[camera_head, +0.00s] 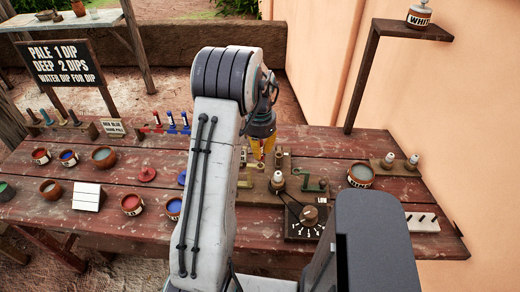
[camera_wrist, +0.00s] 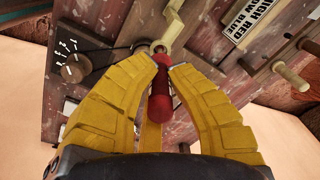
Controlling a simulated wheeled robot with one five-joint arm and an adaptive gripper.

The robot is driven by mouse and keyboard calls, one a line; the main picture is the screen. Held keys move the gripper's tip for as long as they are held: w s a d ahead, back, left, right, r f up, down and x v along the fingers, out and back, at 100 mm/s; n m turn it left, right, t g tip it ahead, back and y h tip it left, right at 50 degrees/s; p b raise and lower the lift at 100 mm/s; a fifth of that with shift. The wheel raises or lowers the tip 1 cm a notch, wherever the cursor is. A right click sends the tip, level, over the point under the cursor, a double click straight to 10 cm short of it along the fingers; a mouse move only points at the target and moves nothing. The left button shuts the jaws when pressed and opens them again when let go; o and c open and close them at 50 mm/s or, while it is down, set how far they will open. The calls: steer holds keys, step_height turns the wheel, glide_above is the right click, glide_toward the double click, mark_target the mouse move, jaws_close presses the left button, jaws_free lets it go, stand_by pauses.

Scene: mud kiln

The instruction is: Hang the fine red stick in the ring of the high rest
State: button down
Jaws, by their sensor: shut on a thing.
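My gripper (camera_head: 262,148) hangs over the right half of the table. In the wrist view its yellow fingers (camera_wrist: 162,68) are closed around the fine red stick (camera_wrist: 160,97), which shows as a red shaft with a rounded end. A pale rest with a small ring (camera_wrist: 158,47) lies just past the fingertips, in line with the stick's far end. I cannot tell whether the stick touches the ring or is inside it. In the head view the stick is hidden by my gripper and arm.
A dial (camera_head: 309,216) on a dark block stands near the rests; it shows in the wrist view too (camera_wrist: 74,70). A sign (camera_wrist: 250,22) and wooden pegs (camera_wrist: 290,75) lie right in that view. Colour bowls (camera_head: 131,204) fill the table's left. A shelf post (camera_head: 362,80) rises behind.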

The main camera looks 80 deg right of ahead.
steer(key=shift+f+b, duration=1.35)
steer(key=shift+f, duration=0.3)
stand_by(1.3)
steer(key=c, duration=0.7)
jaws_free()
steer(key=shift+o, duration=0.2)
steer(key=shift+r, duration=0.15)
steer(key=shift+r+p, duration=2.75)
steer(key=shift+r, duration=0.9)
